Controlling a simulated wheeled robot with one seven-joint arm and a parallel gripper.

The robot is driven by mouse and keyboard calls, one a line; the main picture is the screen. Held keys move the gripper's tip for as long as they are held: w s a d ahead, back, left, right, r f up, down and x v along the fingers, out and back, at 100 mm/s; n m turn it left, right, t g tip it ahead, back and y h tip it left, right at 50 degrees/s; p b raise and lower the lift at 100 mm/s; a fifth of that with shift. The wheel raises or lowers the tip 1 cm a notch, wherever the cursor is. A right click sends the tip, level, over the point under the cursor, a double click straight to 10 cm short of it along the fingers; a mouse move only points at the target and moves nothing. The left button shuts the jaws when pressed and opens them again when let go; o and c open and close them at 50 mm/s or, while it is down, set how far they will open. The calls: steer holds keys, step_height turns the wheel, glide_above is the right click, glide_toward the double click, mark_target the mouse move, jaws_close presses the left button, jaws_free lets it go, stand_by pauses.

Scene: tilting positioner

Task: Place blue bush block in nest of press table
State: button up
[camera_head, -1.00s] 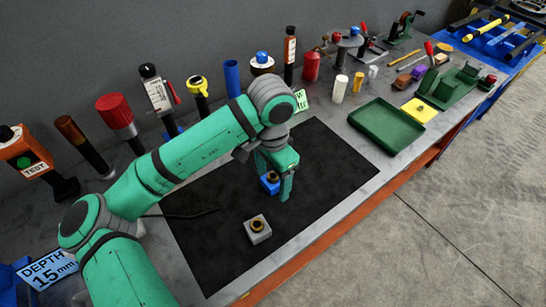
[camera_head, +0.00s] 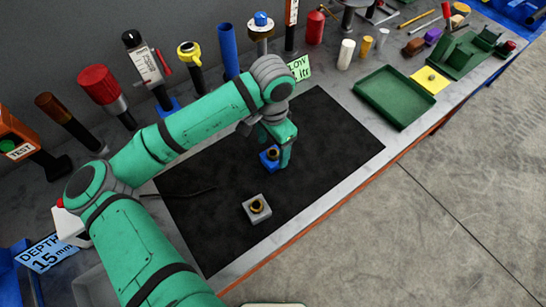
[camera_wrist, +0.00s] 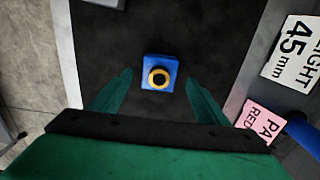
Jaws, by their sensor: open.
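The blue bush block (camera_head: 268,160) is a small blue cube with a brass ring on top, on the black mat. It also shows in the wrist view (camera_wrist: 149,61), upright between and a little beyond my two fingers. My gripper (camera_head: 280,158) is open above and around the block's position; the wrist view shows a gap on each side, and contact cannot be seen. In the head view my near finger stands right of the block. A similar grey block with a brass ring (camera_head: 257,208) sits nearer the front. I cannot identify the press table's nest with certainty.
A green tray (camera_head: 395,97), a yellow pad (camera_head: 430,80) and a green fixture (camera_head: 462,52) stand on the right. Several tools line the back, including a blue tube (camera_head: 228,50) and a red-capped tool (camera_head: 98,84). The black mat (camera_head: 330,140) is clear to the right.

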mark_target(273, 153)
steer(key=shift+f, duration=2)
steer(key=shift+c, duration=0.6)
steer(key=c, duration=1.5)
steer(key=shift+r, duration=0.1)
jaws_close()
steer(key=shift+r, duration=0.1)
